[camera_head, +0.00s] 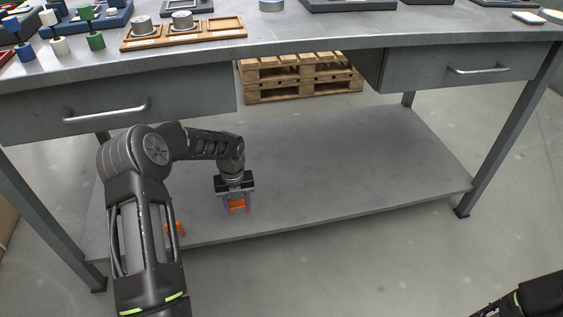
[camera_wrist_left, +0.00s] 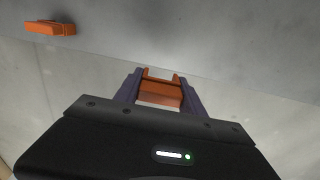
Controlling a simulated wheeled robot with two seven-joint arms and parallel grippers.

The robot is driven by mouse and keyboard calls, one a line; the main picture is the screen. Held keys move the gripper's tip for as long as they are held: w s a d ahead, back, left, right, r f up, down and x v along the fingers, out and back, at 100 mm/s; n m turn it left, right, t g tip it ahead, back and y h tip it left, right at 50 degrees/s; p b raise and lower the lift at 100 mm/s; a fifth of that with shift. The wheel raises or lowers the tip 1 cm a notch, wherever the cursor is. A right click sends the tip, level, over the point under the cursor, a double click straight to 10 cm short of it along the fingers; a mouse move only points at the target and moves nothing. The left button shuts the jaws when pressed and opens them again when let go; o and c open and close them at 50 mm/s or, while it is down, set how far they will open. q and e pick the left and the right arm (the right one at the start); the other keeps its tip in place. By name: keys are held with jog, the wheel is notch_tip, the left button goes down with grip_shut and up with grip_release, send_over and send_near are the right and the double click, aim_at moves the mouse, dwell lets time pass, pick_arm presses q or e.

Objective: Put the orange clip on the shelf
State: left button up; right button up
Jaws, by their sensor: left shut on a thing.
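My left gripper (camera_head: 236,204) reaches down under the tabletop, over the front part of the lower shelf (camera_head: 330,165). It is shut on an orange clip (camera_head: 237,207), which also shows between the fingers in the left wrist view (camera_wrist_left: 161,93). I cannot tell whether the clip touches the shelf. A second orange clip (camera_head: 176,229) is on the shelf near its front edge, left of the gripper and partly behind my left arm; it shows at the upper left of the left wrist view (camera_wrist_left: 50,28). My right arm shows at the lower right; its fingers are not visible.
The grey tabletop (camera_head: 330,28) with drawers (camera_head: 120,103) hangs above the shelf. Table legs (camera_head: 512,125) stand at the corners. A wooden pallet (camera_head: 300,80) is behind. The shelf's middle and right are bare. A wooden tray (camera_head: 213,33) with metal spools is on top.

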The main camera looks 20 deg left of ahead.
pick_arm(q)
jog(key=b, duration=0.2)
send_over(242, 230)
jog(key=shift+s+f, duration=0.1)
jog(key=shift+f, duration=2.4)
jog(key=shift+f+b, duration=1.5)
jog(key=shift+f, duration=1)
jog(key=shift+f, duration=0.1)
jog(key=o, duration=1.3)
notch_tip(242, 230, up, 8)
jog(key=p, duration=0.4)
jog(key=shift+f, duration=0.15)
